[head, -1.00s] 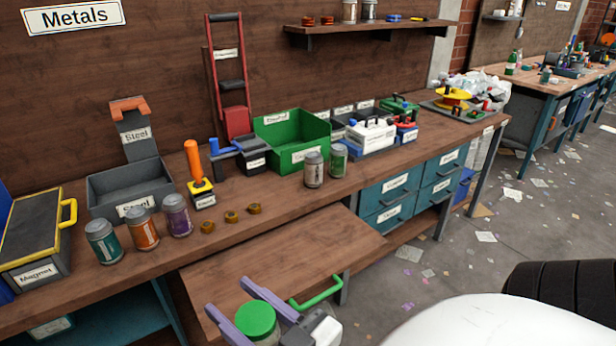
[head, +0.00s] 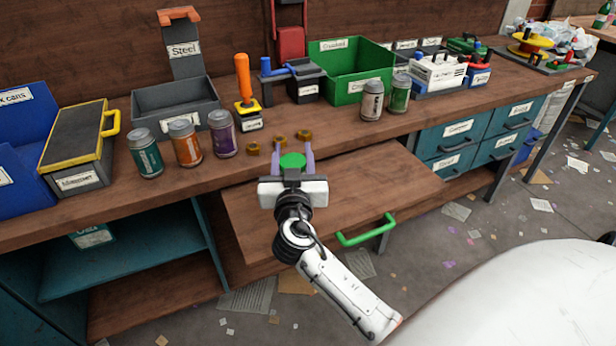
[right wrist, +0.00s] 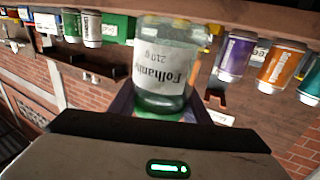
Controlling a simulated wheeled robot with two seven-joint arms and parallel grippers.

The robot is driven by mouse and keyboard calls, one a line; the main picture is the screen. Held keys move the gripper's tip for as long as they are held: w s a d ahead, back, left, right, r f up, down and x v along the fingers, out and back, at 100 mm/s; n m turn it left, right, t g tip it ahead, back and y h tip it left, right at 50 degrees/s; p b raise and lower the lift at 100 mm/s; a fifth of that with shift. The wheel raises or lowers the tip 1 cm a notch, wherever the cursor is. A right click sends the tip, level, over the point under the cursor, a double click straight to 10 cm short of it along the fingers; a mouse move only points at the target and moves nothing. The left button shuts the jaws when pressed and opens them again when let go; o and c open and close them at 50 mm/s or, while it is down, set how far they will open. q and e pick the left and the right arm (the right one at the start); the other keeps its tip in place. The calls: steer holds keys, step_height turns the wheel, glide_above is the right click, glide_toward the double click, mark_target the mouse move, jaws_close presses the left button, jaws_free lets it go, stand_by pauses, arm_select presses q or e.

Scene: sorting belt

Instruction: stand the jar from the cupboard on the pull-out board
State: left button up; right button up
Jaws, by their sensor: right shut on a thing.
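The jar is clear glass with a green lid (head: 292,160) and a white label. In the right wrist view, which is upside down, the jar (right wrist: 163,70) fills the middle. My right gripper (head: 292,163) is shut on the jar, its purple fingers on either side of it. In the head view the jar is over the back left part of the pull-out board (head: 370,192), near the bench edge. My gripper hides its body there, and I cannot tell whether its base touches the board. My left gripper is not in view.
The board has a green handle (head: 366,231) in front and is otherwise bare. Teal, orange and purple cans (head: 222,134) and several brass nuts (head: 279,138) stand on the bench behind. The open cupboard (head: 125,262) is below left. Two more cans (head: 372,101) stand further right.

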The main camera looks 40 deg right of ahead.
step_height(320, 180, down, 7)
steer(key=shift+f+b, duration=0.1)
steer(key=shift+b, duration=0.35)
steer(key=shift+f+b, duration=0.2)
steer(key=shift+b, duration=0.1)
steer(key=o, duration=1.1)
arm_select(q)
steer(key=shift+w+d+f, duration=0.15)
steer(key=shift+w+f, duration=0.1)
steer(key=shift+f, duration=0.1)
